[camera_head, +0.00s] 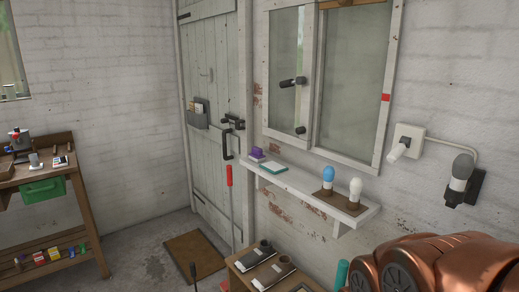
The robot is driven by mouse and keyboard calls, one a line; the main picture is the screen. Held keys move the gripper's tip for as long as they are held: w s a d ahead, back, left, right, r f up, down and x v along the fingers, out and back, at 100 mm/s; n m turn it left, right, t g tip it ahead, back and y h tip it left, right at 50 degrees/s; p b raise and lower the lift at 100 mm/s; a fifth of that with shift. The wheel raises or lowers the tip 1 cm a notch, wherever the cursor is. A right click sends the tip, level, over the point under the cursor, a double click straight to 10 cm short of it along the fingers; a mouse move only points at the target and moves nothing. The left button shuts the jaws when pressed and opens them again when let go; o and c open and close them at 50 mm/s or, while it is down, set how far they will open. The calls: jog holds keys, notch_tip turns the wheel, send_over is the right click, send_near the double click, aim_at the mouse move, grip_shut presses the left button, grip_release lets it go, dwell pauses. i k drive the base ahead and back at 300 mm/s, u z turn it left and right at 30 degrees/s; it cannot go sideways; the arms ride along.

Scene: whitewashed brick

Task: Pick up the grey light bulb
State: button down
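A grey light bulb (463,166) shows at the right, upright in a dark wall fitting (474,190), with a whitish collar below its rounded top. On the white shelf (300,185) stand a blue bulb-shaped thing (328,176) and a whitish bulb-shaped thing (355,188), both upright on small brown bases. My copper-coloured arm fills the bottom right corner, below the wall fitting. My gripper's fingers are not in view.
A white wall box (408,142) with a cable sits left of the fitting. A purple item (257,154) and a teal-edged item (273,167) lie on the shelf. Below it stands a wooden bench (240,268). A workbench (60,172) is at the left.

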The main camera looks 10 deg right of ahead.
aim_at(463, 165)
jog(key=z, duration=1.3)
jog(key=k, duration=1)
jog(key=u, duration=0.5)
jog(key=i, duration=0.65)
jog(key=u, duration=0.15)
